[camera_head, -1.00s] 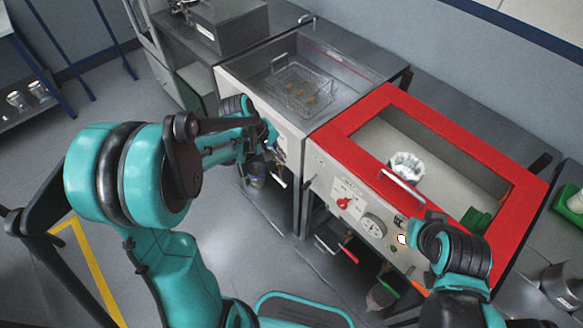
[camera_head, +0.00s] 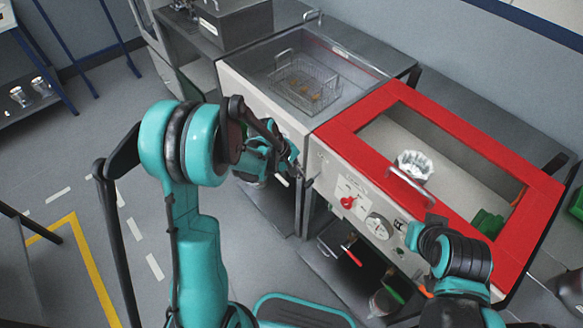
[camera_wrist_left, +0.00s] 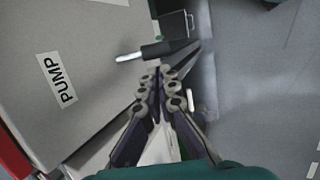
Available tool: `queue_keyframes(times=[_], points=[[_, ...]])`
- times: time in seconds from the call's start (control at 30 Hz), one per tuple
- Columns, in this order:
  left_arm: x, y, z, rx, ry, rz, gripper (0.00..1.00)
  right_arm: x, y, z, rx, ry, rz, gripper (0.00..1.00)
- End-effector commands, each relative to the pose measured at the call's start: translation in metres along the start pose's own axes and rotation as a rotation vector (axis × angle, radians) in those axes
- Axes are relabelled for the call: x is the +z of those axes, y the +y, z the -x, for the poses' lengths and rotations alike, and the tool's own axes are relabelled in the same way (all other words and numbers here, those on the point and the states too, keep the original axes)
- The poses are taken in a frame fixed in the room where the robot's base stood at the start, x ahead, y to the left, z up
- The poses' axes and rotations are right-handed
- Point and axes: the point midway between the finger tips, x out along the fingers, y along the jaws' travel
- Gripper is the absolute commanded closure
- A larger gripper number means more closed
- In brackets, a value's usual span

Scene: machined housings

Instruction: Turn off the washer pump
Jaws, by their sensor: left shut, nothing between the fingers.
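The red-rimmed washer (camera_head: 349,122) stands at the right in the head view, with a red knob (camera_head: 347,202) and a round dial (camera_head: 378,226) on its front. In the left wrist view, a PUMP label (camera_wrist_left: 57,78) is on a grey panel, and a lever with a black base and white tip (camera_wrist_left: 130,57) sticks out near it. My left gripper (camera_wrist_left: 162,70) is shut and empty, its tips close to the lever's black part; I cannot tell whether they touch. In the head view it (camera_head: 298,176) is beside the washer's left front corner. My right gripper (camera_head: 428,226) is at the front panel, its fingers unclear.
A steel tank with a wire basket (camera_head: 305,88) adjoins the washer on the left. A white container (camera_head: 413,165) sits inside the washer. A grey box (camera_head: 232,22) stands behind. Open floor with a yellow line (camera_head: 95,275) lies at the left.

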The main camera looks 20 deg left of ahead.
Motion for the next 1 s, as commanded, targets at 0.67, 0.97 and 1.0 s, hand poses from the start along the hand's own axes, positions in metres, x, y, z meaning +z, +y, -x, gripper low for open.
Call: queue_keyframes(times=[0.67, 0.97, 1.0], points=[[0.011, -0.004, -0.02, -0.001, 0.0, -0.001, 1.0, 0.01, 0.0, -0.014, 0.0, 0.0, 0.0, 0.6], [0.015, -0.006, -0.025, -0.003, -0.008, -0.003, 1.0, 0.013, 0.0, -0.018, 0.0, 0.0, 0.0, 0.6], [0.015, -0.006, -0.025, -0.003, -0.009, -0.003, 1.0, 0.013, 0.0, -0.018, 0.0, 0.0, 0.0, 0.6]])
